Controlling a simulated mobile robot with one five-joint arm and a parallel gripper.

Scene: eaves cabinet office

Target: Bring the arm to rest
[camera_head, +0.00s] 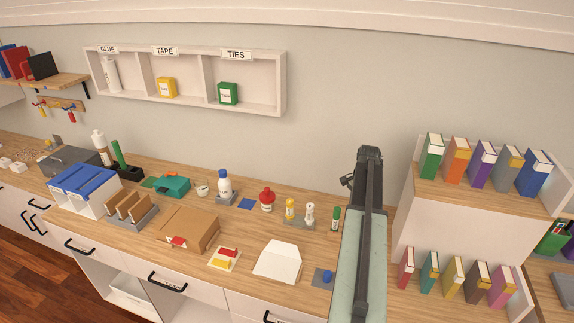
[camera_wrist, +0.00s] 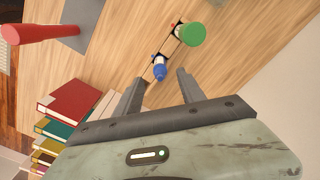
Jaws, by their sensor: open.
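My arm (camera_head: 364,220) rises from the lower edge of the head view and reaches over the right part of the worktop. My gripper (camera_head: 368,155) is at its far end, dark and seen from behind. In the wrist view my gripper (camera_wrist: 159,82) has its two dark fingers apart, with nothing held between them. A small blue-topped item (camera_wrist: 159,70) and a green round-topped item (camera_wrist: 190,34) stand on the wood beyond the fingertips. Whether the fingers touch anything is not clear, but a gap shows.
Right of my arm, a white shelf unit (camera_head: 440,220) holds coloured books, also in the wrist view (camera_wrist: 70,110). Left of it stand a green marker (camera_head: 335,218), glue sticks (camera_head: 290,209), a red bottle (camera_head: 267,199) and a white sloped block (camera_head: 279,262). A labelled wall rack (camera_head: 205,97) hangs behind.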

